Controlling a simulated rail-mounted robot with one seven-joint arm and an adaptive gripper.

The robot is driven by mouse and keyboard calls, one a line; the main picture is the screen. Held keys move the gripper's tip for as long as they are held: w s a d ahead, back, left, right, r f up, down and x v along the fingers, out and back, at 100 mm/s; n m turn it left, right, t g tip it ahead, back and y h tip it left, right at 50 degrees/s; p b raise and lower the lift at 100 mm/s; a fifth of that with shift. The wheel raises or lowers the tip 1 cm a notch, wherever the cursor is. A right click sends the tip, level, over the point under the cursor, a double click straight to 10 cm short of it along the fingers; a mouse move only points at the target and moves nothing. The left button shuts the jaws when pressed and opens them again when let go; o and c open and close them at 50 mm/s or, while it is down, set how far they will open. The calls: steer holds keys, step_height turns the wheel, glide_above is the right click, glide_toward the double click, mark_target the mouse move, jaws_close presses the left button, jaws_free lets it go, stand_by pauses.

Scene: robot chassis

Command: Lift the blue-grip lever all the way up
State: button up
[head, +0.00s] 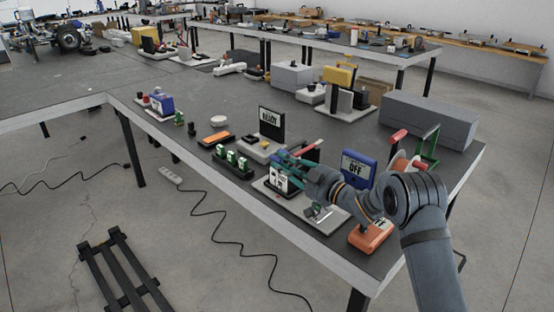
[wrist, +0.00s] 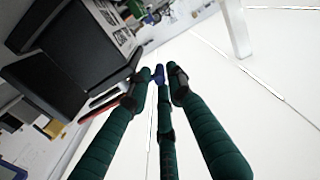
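A small blue piece (wrist: 158,73), which looks like the lever's blue grip, shows just past my fingertips in the wrist view. The lever's shaft and base cannot be made out, and I cannot tell whether the fingers touch the grip. My gripper (head: 284,160) reaches left over the bench in the head view, above a pale base with a small white display (head: 279,182). In the wrist view my gripper (wrist: 160,88) has its long green fingers extended and apart, with nothing visibly clamped between them. In the head view the blue grip cannot be told from the fingers.
A black READY display (head: 271,123) stands behind my gripper, with a red bar (head: 309,146) nearby. A blue OFF display (head: 358,169) and an orange device (head: 371,235) stand close to my arm. Green-topped blocks (head: 232,160) sit left. The bench's front edge is close.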

steer(key=shift+x, duration=1.5)
steer(key=shift+c, duration=0.8)
jaws_close()
